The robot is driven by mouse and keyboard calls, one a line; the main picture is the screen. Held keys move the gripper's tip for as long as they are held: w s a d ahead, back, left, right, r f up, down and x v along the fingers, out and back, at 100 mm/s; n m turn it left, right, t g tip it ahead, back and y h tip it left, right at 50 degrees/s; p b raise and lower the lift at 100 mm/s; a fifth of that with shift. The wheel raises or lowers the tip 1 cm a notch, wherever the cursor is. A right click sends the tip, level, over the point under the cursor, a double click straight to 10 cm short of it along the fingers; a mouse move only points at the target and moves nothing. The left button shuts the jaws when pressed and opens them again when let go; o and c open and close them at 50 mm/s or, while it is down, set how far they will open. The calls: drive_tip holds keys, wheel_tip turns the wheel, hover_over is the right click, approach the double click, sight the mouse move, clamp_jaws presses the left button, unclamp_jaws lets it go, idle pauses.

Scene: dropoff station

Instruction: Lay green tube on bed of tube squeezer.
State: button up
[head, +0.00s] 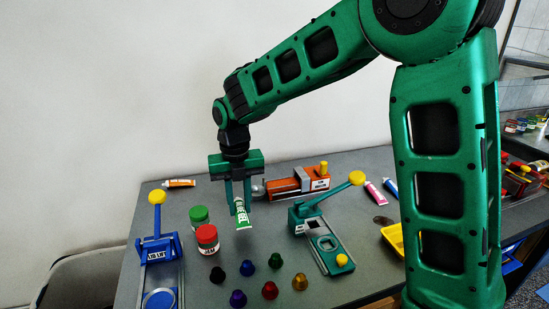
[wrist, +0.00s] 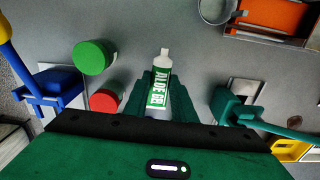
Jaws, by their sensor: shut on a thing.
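My gripper (head: 240,203) is shut on the green tube (head: 242,215) and holds it above the table. The tube is white and green with lettering. In the wrist view the tube (wrist: 157,92) lies between my green fingers (wrist: 160,85), its white cap pointing away from my palm. An orange device (head: 296,186) with a grey block, yellow knob and small label stands behind and right of my gripper. It looks like the tube squeezer, but its label is hard to read. Part of its orange body (wrist: 272,24) shows at the top right of the wrist view.
A teal lever press (head: 325,247) stands right of my gripper. A blue lid lift (head: 158,246), green-lidded jar (head: 200,217) and red-lidded jar (head: 207,240) stand left. Several coloured capsules (head: 270,290) lie in front. An orange tube (head: 179,183) and pink tube (head: 375,193) lie farther out.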

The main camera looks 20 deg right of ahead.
drive_tip(key=m, duration=0.2)
drive_tip(key=w+d+m, duration=0.1)
drive_tip(key=m, duration=0.3)
drive_tip(key=shift+w+d+r+m, duration=0.25)
drive_tip(key=shift+w+r+m, duration=0.05)
drive_tip(key=shift+w, duration=0.1)
drive_tip(key=m, duration=0.2)
drive_tip(key=w+d+m, duration=0.1)
drive_tip(key=m, duration=0.3)
drive_tip(key=shift+w+d+r, duration=0.2)
drive_tip(key=shift+w+r, duration=0.15)
drive_tip(key=m, duration=3.5)
approach(276, 184)
drive_tip(key=shift+s+a+f, duration=0.1)
drive_tip(key=shift+s+a, duration=0.15)
drive_tip(key=shift+a, duration=0.2)
drive_tip(key=shift+s+a, duration=0.2)
drive_tip(key=shift+a, duration=0.25)
drive_tip(key=shift+w+d+f+m, duration=0.2)
drive_tip(key=shift+d+f+m, duration=0.1)
drive_tip(key=shift+f+m, duration=0.75)
drive_tip(key=shift+w+d+f+m, duration=0.15)
drive_tip(key=shift+d+f+m, duration=0.2)
drive_tip(key=shift+f+m, duration=0.6)
drive_tip(key=shift+w+d+f+m, duration=0.2)
drive_tip(key=shift+d+f+m, duration=0.1)
drive_tip(key=shift+f+m, duration=0.75)
drive_tip(key=shift+r, duration=0.1)
